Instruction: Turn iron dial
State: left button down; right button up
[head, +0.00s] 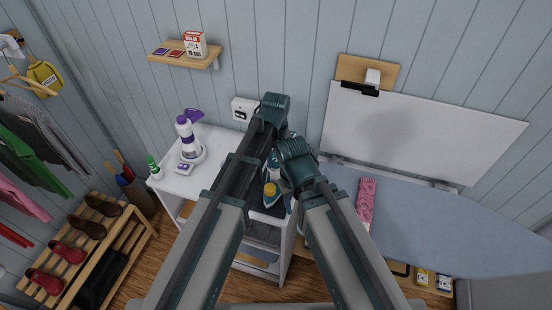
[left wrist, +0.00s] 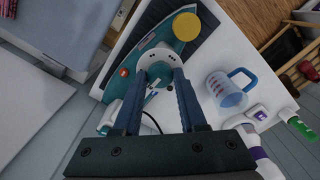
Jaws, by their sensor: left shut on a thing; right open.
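The teal and white iron (left wrist: 138,68) lies on a dark mat (left wrist: 205,25) on the white cabinet top. It also shows in the head view (head: 271,194), partly hidden by my arms. A yellow round part (left wrist: 186,26) stands at one end of it. The iron dial (left wrist: 159,72) is a small grey part on a pale round base. My left gripper (left wrist: 160,80) has its fingertips on either side of the dial, closed on it. My right gripper (head: 294,158) is beside the left one, right of the iron; its fingers are largely hidden.
A blue-handled measuring cup (left wrist: 231,90) stands beside the mat. A purple and white bottle (head: 185,132) and a green bottle (head: 153,167) are on the cabinet (head: 215,142). An ironing board (head: 430,220) with a pink cloth (head: 367,200) extends to the right.

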aim_at(276, 162)
pick_arm(q)
jog(key=m, duration=0.5)
jog(key=shift+m, duration=0.3)
jog(key=m, duration=0.5)
jog(key=shift+m, duration=0.3)
dwell(0.3)
jog(key=shift+c, duration=2.2)
grip_release()
jog(key=shift+r, duration=0.1)
notch_tip(276, 162, up, 14)
jog(key=p, duration=1.4)
